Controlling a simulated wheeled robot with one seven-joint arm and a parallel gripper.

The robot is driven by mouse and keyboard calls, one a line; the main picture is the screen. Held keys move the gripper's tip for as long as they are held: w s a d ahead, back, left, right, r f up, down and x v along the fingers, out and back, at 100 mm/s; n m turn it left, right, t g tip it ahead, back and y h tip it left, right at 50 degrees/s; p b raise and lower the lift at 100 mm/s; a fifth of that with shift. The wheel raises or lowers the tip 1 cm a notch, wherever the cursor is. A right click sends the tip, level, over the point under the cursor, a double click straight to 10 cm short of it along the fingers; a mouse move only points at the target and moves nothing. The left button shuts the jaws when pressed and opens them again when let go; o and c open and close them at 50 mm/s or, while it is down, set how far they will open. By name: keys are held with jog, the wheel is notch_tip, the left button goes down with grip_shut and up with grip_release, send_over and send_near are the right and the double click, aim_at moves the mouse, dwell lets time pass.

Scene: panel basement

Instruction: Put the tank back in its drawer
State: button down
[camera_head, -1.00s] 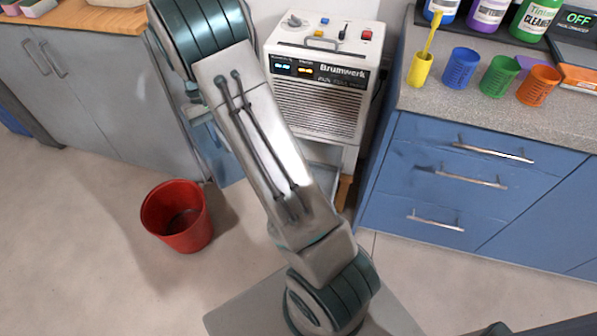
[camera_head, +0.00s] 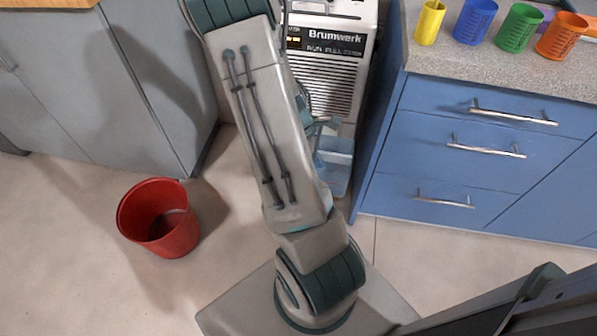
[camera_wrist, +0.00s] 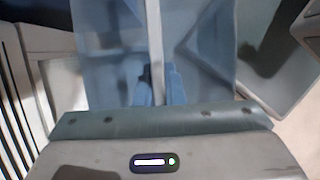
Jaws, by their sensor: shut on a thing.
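The tank (camera_head: 336,162) is a translucent blue container in front of the lower part of the white Brumwerk machine (camera_head: 325,85), just right of my arm. It fills the upper middle of the wrist view (camera_wrist: 105,60), with a pale bar (camera_wrist: 155,45) running across it. My gripper (camera_wrist: 158,88) is shut on the tank at this bar. In the head view my forearm partly hides the gripper and tank. At the left of the wrist view are the machine's grille and a pale framed recess (camera_wrist: 62,85). I cannot tell whether this recess is the drawer, or whether the tank touches it.
A blue drawer cabinet (camera_head: 440,165) stands close on the right, with coloured cups on its counter. A grey cabinet (camera_head: 90,80) stands on the left. A red bucket (camera_head: 160,222) is on the floor at the left. The floor between bucket and blue cabinet holds my base.

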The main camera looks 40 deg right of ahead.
jog(key=shift+w+d+f+b, duration=0.5)
jog(key=shift+w+f+b, duration=0.4)
jog(key=shift+w+f, duration=0.95)
jog(key=shift+w+d+f+b, duration=0.45)
jog(key=shift+w+f+b, duration=0.5)
jog(key=shift+w+f, duration=0.9)
jog(key=shift+w+d+f+b, duration=0.5)
jog(key=shift+w+f+b, duration=0.4)
jog(key=shift+w+f, duration=0.9)
jog(key=shift+f, duration=0.1)
jog(key=shift+f, duration=0.15)
jog(key=c, duration=1.5)
grip_release()
